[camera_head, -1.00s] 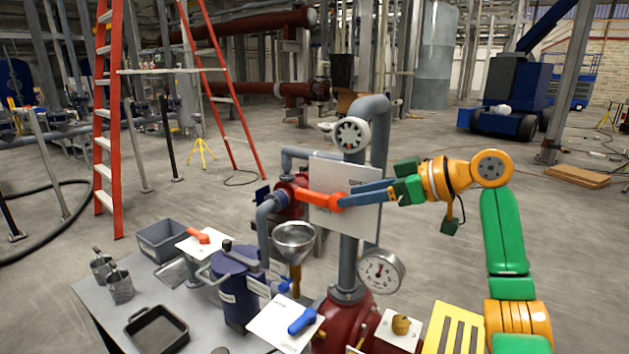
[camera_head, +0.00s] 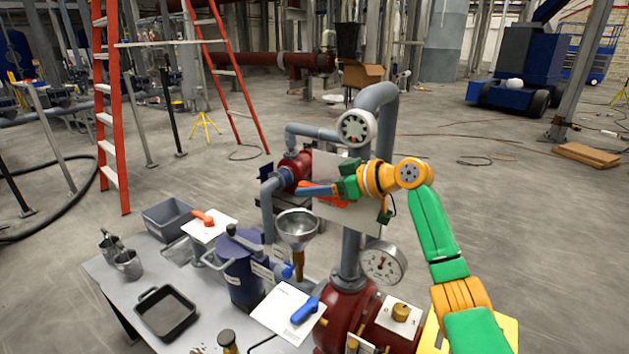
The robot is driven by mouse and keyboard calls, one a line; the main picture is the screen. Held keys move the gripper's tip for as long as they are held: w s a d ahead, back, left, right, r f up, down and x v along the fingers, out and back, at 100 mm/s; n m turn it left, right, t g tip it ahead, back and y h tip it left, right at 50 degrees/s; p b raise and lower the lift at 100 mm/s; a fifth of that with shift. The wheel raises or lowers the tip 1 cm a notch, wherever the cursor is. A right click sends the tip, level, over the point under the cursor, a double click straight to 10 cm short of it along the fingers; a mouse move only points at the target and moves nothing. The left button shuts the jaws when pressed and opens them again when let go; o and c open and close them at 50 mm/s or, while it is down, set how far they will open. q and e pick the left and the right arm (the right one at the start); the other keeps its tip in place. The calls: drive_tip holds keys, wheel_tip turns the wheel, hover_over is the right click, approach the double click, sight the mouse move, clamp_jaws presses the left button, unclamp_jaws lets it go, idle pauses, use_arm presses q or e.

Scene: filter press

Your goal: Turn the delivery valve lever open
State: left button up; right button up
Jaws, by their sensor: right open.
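An orange-red lever (camera_head: 334,202) sits in front of a white plate (camera_head: 330,164) on the grey pipework, beside a dark red valve body. My right gripper (camera_head: 299,191) reaches in from the right, its blue fingers open and lying across the lever. The fingers and green gripper body hide much of the lever, so I cannot tell whether they touch it. Another orange lever (camera_head: 203,217) and a blue lever (camera_head: 304,311) sit on separate white plates lower down. I cannot read which label belongs to which lever. My left gripper is not in view.
A metal funnel (camera_head: 296,228) stands just below the gripper. The table (camera_head: 205,322) holds a black tray and a grey bin. Open floor lies to the right.

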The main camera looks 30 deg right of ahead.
drive_tip(key=shift+a, duration=0.15)
drive_tip(key=shift+c, duration=0.2)
drive_tip(key=shift+w, duration=0.1)
drive_tip(key=c, duration=0.7)
clamp_jaws()
idle(0.4)
